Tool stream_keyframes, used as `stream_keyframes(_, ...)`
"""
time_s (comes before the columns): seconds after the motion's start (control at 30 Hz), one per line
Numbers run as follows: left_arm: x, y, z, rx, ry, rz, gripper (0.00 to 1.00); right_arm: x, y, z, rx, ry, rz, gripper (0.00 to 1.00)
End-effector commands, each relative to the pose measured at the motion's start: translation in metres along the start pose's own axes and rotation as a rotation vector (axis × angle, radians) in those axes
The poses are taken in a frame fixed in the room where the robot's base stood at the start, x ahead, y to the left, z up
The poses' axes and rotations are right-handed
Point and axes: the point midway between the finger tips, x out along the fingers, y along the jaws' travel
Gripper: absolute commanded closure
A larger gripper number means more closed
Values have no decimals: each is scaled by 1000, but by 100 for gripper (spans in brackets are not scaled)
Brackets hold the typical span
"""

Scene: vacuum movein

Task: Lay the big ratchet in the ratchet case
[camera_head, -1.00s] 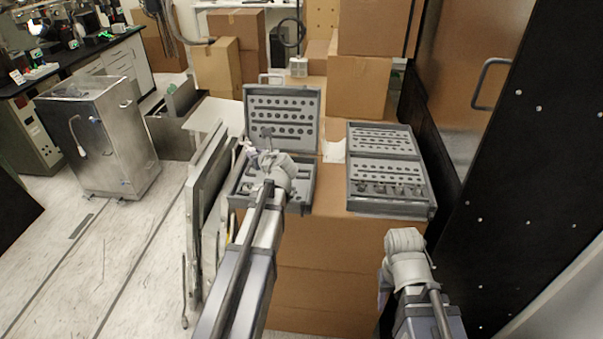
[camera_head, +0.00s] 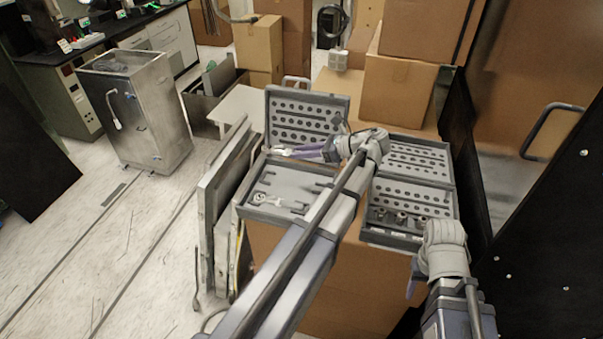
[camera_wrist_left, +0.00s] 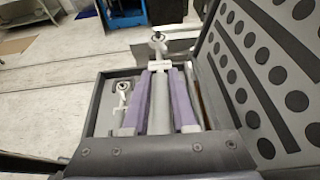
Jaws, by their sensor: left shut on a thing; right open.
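The open ratchet case (camera_head: 248,208) has a grey tray and a raised lid with rows of holes (camera_head: 305,112). My left gripper (camera_head: 302,152) is shut on the big ratchet (camera_head: 281,151) and holds it over the back part of the tray, near the lid. In the left wrist view the ratchet (camera_wrist_left: 159,95) lies between the purple fingers of the gripper (camera_wrist_left: 168,100), its round head pointing away. A smaller ratchet (camera_head: 262,198) lies in the tray's left part; it also shows in the left wrist view (camera_wrist_left: 122,92). My right gripper (camera_head: 412,280) is mostly hidden behind its wrist, right of the cases.
A second open case (camera_head: 410,236) with sockets stands directly right of the ratchet case on cardboard boxes (camera_head: 345,275). Flat panels (camera_head: 220,195) lean at the left. A metal cart (camera_head: 140,115) stands further left, with open floor between. A dark cabinet is at the right.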

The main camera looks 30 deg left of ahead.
Motion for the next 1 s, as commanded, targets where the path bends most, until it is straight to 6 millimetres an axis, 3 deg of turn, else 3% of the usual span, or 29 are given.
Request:
stream_keyframes(0.27, -4, 7, -2, -14, -4, 37, 100, 1, 0, 0, 0, 0, 0, 50)
stream_keyframes(0.7, 18, 6, -55, -13, -4, 36, 100, 58, -6, -3, 2, 0, 0, 50)
stream_keyframes(1.0, 21, 6, -60, -12, -4, 35, 100, 64, -6, -4, 1, 0, 0, 50)
